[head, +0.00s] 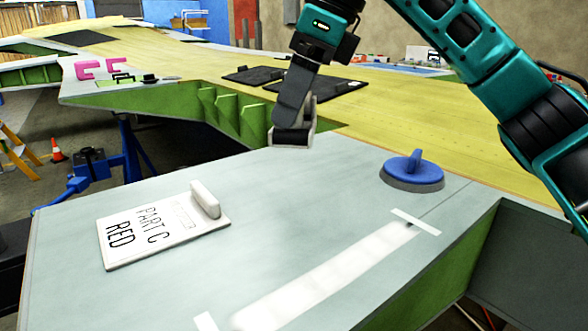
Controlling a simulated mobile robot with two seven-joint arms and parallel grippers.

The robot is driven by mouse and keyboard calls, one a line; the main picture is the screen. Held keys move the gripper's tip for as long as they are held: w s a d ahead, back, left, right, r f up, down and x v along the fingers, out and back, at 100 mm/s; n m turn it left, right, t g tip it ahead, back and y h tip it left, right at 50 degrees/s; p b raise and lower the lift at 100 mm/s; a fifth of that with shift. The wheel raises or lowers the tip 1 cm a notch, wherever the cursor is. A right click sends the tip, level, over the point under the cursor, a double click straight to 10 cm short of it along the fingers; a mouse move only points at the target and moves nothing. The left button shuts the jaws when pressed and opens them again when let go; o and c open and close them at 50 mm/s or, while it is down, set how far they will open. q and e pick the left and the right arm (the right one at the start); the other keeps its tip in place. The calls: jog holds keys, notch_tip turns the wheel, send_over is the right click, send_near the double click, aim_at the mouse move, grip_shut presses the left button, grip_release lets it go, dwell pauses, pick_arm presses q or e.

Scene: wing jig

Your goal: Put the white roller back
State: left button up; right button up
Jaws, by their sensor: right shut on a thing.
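My right gripper (303,75) comes down from the top middle, its arm entering from the upper right. It is shut on the white roller (293,139), whose pale lower end shows just below the dark fingers; the fingers hide the rest. The roller hangs near the far edge of the pale wing panel (300,195), and I cannot tell whether it touches the panel. My left gripper is not in view.
A white board (170,240) reading "PART C RED" lies at left with a rounded white bar (205,199) on it. A blue disc with a handle (413,173) sits at right. A white strip (320,280) crosses the front. The panel's middle is clear.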

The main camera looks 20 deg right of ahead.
notch_tip(320, 180, down, 9)
jog(key=shift+b, duration=0.65)
jog(key=shift+f, duration=0.15)
jog(key=o, duration=0.5)
jog(key=shift+o, duration=0.2)
jog(key=p+v, duration=0.2)
jog(key=v, duration=1)
